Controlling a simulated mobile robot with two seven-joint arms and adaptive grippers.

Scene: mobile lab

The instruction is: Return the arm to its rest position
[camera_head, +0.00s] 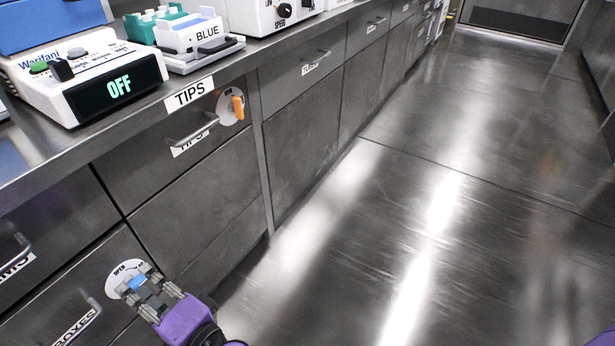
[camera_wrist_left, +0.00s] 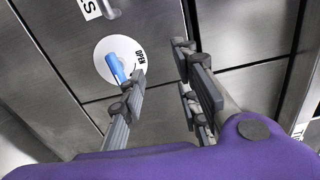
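My left gripper (camera_head: 143,284) is low in the head view, in front of the drawer labelled BOXES. Its purple body and grey fingers show. In the left wrist view the two fingers of my left gripper (camera_wrist_left: 160,65) stand apart with nothing between them. A round white dial (camera_wrist_left: 103,52) with a blue knob (camera_wrist_left: 116,68) and the word OPEN lies just left of the fingers. In the head view the fingers partly cover this dial (camera_head: 116,272). I cannot tell whether a fingertip touches the knob. My right gripper is not in view.
The steel counter (camera_head: 130,128) carries a white device (camera_head: 85,85) reading OFF and a tip rack marked BLUE (camera_head: 200,40). The TIPS drawer (camera_head: 165,160) has an orange knob (camera_head: 238,107). Drawer handles stick out along the front. The floor (camera_head: 420,220) at right is clear.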

